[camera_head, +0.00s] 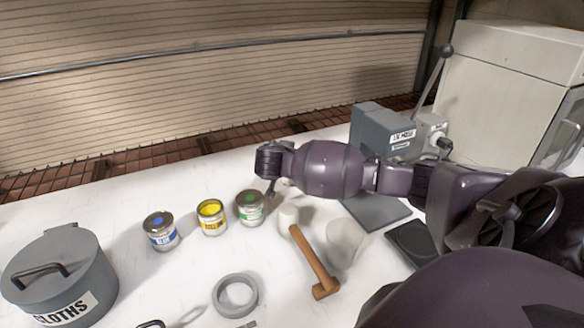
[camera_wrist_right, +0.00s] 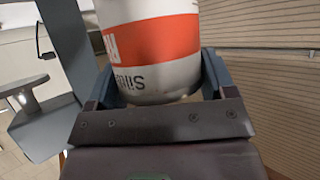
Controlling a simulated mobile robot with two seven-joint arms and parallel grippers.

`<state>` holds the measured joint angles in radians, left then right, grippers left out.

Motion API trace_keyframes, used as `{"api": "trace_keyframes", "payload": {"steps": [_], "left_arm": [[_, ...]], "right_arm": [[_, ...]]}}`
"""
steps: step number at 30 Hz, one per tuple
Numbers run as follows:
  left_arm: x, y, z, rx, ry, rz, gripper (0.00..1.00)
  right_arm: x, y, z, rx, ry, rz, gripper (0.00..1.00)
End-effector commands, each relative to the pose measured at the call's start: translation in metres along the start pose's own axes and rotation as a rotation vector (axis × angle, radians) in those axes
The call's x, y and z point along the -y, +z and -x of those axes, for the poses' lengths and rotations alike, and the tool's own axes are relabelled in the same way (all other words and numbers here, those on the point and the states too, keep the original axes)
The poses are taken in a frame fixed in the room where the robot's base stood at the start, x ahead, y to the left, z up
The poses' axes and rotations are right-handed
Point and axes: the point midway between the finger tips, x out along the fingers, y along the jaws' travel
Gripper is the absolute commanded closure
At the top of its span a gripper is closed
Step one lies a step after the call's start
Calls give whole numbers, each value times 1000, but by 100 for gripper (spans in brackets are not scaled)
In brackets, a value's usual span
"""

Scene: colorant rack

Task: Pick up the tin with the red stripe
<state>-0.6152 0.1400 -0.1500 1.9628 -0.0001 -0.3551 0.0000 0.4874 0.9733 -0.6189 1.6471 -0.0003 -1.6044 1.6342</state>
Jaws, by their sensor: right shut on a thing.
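The tin with the red stripe (camera_wrist_right: 152,40) is large in the right wrist view, white with a broad red-orange band and dark lettering below it. The jaws of my right gripper (camera_wrist_right: 157,78) are on its two sides, shut on it. The tin's top is cut off by the frame edge. In the head view my right gripper (camera_head: 270,176) is above and behind the green tin, and I cannot make out the red-striped tin there. My left gripper is not in view.
A blue tin (camera_head: 161,232), an open yellow tin (camera_head: 212,219) and a green tin (camera_head: 250,209) stand in a row. A grey cloths bin (camera_head: 60,275) is at left.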

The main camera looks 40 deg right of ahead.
Motion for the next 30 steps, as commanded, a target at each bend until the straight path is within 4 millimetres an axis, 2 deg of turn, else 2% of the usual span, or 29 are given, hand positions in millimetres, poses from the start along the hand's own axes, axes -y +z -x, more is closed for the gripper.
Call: {"api": "trace_keyframes", "payload": {"steps": [18, 30], "left_arm": [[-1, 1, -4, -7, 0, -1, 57], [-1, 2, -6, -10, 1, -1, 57]], "right_arm": [[1, -54, 29, -1, -2, -3, 54], [0, -80, 44, 0, -1, -2, 54]]}}
